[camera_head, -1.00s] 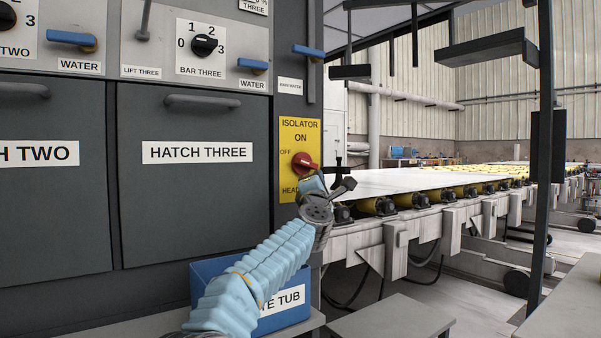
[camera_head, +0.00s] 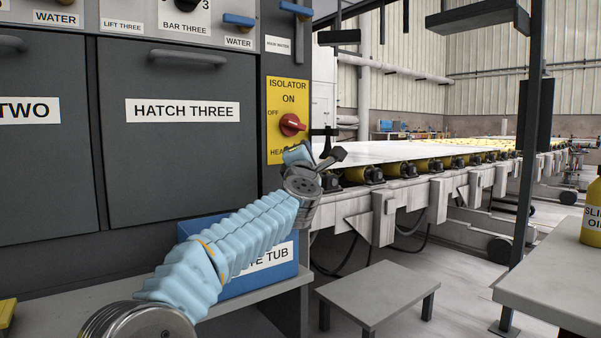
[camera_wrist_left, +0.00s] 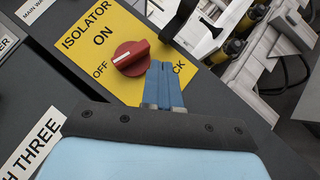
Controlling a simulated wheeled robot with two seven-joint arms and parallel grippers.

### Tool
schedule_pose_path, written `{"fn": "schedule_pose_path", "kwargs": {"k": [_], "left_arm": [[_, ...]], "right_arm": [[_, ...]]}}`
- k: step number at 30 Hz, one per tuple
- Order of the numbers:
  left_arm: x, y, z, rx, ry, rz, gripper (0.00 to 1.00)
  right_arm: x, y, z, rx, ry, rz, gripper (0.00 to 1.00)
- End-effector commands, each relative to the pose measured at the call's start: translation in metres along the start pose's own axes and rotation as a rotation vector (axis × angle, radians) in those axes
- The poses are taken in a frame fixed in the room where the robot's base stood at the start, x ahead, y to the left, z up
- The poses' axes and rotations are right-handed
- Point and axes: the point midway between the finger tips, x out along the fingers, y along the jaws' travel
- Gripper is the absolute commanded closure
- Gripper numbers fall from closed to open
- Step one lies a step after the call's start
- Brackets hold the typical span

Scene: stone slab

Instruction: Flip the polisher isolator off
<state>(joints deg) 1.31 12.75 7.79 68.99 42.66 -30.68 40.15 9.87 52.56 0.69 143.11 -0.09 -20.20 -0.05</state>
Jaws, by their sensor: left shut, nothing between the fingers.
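The isolator is a red rotary knob (camera_head: 291,124) on a yellow plate (camera_head: 287,88) marked ISOLATOR, ON and OFF. In the left wrist view the knob (camera_wrist_left: 130,58) has its white mark pointing toward OFF. My left gripper (camera_head: 297,154) is just below the knob in the head view. In the left wrist view its blue fingers (camera_wrist_left: 165,68) are together and empty, close beside the knob. I cannot tell whether they touch it. They hide part of the plate's lower lettering. My right gripper is not in view.
Hatch three (camera_head: 182,130) is left of the plate, with blue water levers (camera_head: 238,20) above. A blue tub (camera_head: 262,270) stands below my left arm. A roller conveyor with a white slab (camera_head: 400,158) runs right. A grey stool (camera_head: 375,293) stands in front.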

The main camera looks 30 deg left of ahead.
Motion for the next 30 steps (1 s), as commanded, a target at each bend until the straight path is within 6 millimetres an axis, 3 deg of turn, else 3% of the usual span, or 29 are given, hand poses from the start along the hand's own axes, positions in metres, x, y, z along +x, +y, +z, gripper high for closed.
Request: {"fn": "schedule_pose_path", "kwargs": {"k": [6,12,30], "left_arm": [[-0.050,-0.001,-0.001,0.000,-0.002,0.000,1.00],[-0.076,-0.001,0.000,0.001,-0.001,0.000,1.00],[-0.083,0.000,0.000,0.001,0.000,0.000,1.00]], "right_arm": [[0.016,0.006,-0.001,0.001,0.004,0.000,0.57],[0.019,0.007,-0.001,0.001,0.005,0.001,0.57],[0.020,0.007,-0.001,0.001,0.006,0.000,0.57]]}}
